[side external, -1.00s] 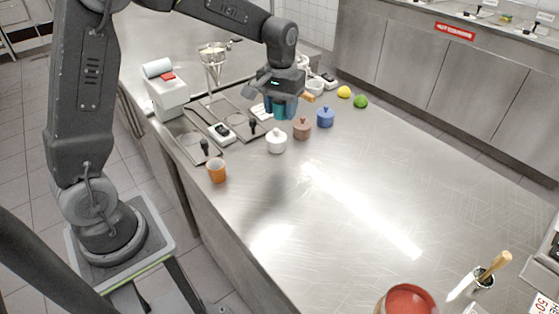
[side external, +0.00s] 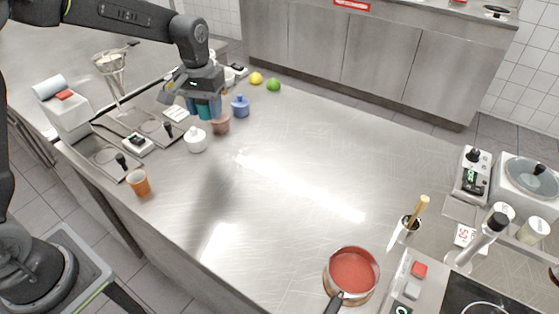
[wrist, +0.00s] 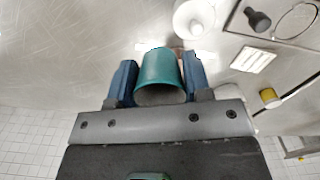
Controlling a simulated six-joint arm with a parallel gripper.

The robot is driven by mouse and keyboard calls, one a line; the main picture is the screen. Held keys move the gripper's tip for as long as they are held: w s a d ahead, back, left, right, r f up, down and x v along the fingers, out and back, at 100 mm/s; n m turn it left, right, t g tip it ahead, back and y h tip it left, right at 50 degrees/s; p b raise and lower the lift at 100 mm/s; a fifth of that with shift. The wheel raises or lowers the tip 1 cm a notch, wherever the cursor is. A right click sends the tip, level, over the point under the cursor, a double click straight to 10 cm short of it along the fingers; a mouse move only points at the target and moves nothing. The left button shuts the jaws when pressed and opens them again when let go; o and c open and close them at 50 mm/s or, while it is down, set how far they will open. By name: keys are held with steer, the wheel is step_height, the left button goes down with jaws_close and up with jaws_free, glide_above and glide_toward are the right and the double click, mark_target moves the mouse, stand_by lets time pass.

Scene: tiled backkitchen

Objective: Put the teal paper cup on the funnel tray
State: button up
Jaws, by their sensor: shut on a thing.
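The teal paper cup (wrist: 160,70) is between the blue fingers of my gripper (wrist: 159,80) in the wrist view, and the gripper is shut on it. In the side view my gripper (side external: 206,108) holds the teal cup (side external: 205,111) behind the small lidded pots; whether it touches the counter cannot be told. The funnel (side external: 109,64) stands in a holder at the left. The metal tray at its foot (side external: 118,111) lies left of my gripper, partly covered by other items. A tray edge also shows at the wrist view's upper right (wrist: 240,32).
A white pot (side external: 196,140), a pinkish pot (side external: 220,124) and a blue pot (side external: 240,106) stand close to my gripper. An orange cup (side external: 138,183) is near the counter's left edge. A lemon (side external: 256,78) and lime (side external: 273,84) lie behind. The middle counter is clear.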

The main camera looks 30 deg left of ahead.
steer(key=shift+w+a+r, duration=0.1)
steer(key=shift+r, duration=0.25)
glide_above(254, 157)
steer(key=shift+n, duration=0.3)
step_height(254, 157, down, 7)
steer(key=shift+r, duration=0.2)
steer(key=shift+f, duration=2)
steer(key=shift+f, duration=0.2)
steer(key=o, duration=0.9)
steer(key=shift+o, duration=0.2)
